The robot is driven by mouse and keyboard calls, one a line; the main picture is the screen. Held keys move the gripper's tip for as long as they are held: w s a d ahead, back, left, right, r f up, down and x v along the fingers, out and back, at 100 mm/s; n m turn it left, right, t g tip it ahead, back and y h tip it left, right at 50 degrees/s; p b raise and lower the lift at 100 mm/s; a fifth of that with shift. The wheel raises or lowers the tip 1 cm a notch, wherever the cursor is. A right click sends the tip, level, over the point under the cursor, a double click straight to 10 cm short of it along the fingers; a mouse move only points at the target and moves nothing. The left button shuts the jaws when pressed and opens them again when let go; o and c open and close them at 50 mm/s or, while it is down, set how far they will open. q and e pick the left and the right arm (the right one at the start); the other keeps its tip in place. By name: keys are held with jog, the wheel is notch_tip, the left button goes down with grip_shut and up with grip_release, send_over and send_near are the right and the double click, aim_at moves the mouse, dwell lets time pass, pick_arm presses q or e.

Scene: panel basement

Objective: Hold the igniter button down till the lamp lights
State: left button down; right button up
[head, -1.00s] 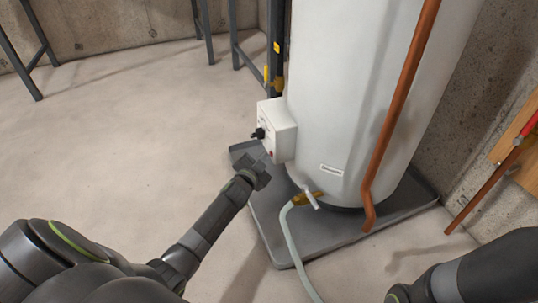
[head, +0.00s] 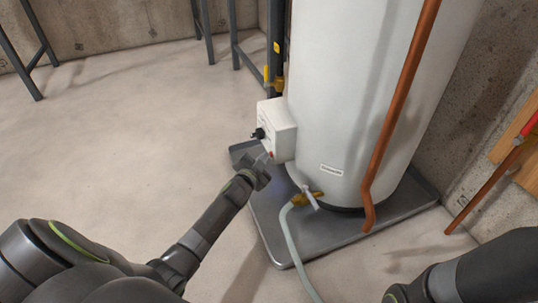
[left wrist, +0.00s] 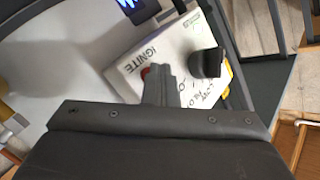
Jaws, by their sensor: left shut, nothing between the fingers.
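The white control box (head: 278,130) is on the lower side of the white water heater (head: 345,95). Its black knob (head: 258,133) faces left; the knob also shows in the left wrist view (left wrist: 207,64). The red igniter button (left wrist: 146,72) is beside the word IGNITE, partly hidden by my fingertips. My left gripper (head: 264,163) is shut and empty, its tips at the button; it also shows in the left wrist view (left wrist: 160,82). I cannot tell how far the button is pressed. A dark window (left wrist: 130,6) at the top glows blue-white. My right gripper is out of view.
A grey drip tray (head: 275,230) lies under the heater. A brass drain valve (head: 308,198) with a pale hose (head: 297,250) and a copper pipe (head: 398,100) stand right of the box. Open floor lies to the left.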

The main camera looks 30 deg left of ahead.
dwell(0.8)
pick_arm(q)
jog(key=shift+s+a, duration=0.55)
jog(key=shift+s, duration=0.1)
jog(key=s+a+p, duration=0.1)
jog(key=s+a, duration=0.2)
jog(key=shift+s+a, duration=0.15)
jog(key=shift+s, duration=0.25)
dwell(0.4)
